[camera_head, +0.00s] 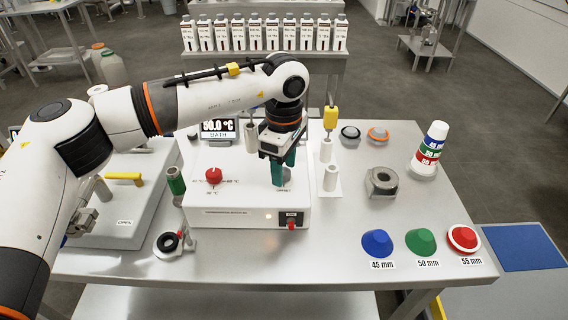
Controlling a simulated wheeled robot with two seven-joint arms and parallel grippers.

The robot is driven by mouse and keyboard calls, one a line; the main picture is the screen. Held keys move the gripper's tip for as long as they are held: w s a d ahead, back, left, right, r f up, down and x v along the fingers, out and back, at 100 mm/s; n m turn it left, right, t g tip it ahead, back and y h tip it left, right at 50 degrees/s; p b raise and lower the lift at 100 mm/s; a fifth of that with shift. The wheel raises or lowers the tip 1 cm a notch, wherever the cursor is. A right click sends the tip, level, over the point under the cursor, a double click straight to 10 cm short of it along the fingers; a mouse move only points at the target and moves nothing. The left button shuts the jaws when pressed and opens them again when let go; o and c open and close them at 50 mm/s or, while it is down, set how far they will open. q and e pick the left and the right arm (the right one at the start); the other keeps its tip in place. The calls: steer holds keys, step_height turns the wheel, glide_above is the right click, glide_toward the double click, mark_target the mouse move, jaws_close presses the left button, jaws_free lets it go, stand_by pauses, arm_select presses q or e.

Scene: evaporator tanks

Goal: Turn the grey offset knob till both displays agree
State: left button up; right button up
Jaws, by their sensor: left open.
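My left gripper (284,168) points down over the right part of the white bath unit (240,217), its teal fingers on either side of the grey offset knob (286,176). The knob is mostly hidden by the fingers, so I cannot tell whether they touch it. The "OFFSET" label shows just below it. The bath display (218,130) stands behind the unit and reads 50.0 °C. The second display is hidden, likely behind my arm, and its reading does not show. My right gripper is not in view.
A red knob (213,175) sits on the unit's left, and a red switch (291,223) on its front. A yellow-handled lid (124,177) is at left.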

mark_target(284, 170)
arm_select(q)
step_height(284, 170, up, 12)
steer(key=b, duration=0.1)
steer(key=shift+b, duration=0.4)
